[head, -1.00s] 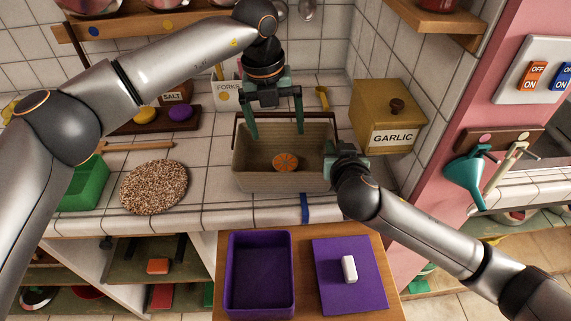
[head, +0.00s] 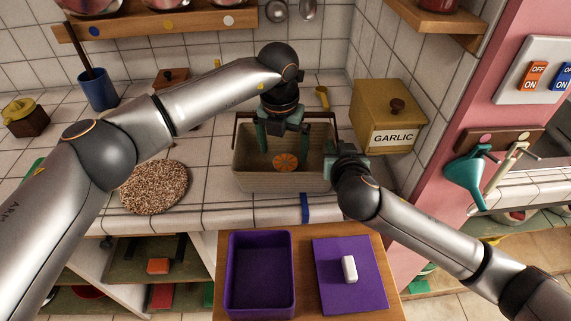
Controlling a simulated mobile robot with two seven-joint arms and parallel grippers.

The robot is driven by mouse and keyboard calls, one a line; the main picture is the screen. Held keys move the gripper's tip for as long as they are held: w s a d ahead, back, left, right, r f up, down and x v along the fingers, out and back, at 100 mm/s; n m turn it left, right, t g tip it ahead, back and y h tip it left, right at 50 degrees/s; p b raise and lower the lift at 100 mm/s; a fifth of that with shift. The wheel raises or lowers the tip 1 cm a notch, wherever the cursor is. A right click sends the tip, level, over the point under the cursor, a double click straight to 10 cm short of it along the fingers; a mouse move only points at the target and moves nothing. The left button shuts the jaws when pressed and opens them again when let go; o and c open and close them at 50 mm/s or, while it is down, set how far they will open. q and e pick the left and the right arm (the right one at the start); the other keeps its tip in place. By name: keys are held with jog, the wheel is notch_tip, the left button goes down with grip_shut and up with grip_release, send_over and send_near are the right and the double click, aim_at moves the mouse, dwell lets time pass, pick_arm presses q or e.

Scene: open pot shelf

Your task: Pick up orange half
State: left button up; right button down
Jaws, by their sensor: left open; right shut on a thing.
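The orange half (head: 286,162) lies cut face up inside the beige basket (head: 283,182) on the tiled counter. My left gripper (head: 284,150) is open and points down into the basket, its fingers just above and behind the orange half, one to each side. Whether a finger touches the orange half cannot be told. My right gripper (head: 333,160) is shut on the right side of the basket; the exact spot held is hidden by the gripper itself.
A yellow garlic box (head: 388,118) stands right of the basket. A round cork-like mat (head: 154,187) lies to the left. Below are an open purple container (head: 260,305) and a purple lid (head: 335,285) with a white handle. A blue cup (head: 97,90) stands at the back left.

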aim_at(286, 163)
pick_arm(q)
jog(key=shift+w+d+f, duration=0.1)
jog(key=shift+w+f, duration=0.05)
jog(key=shift+f, duration=0.85)
jog(key=shift+w+d+f, duration=0.1)
jog(key=shift+f, duration=0.85)
jog(key=c, duration=1.3)
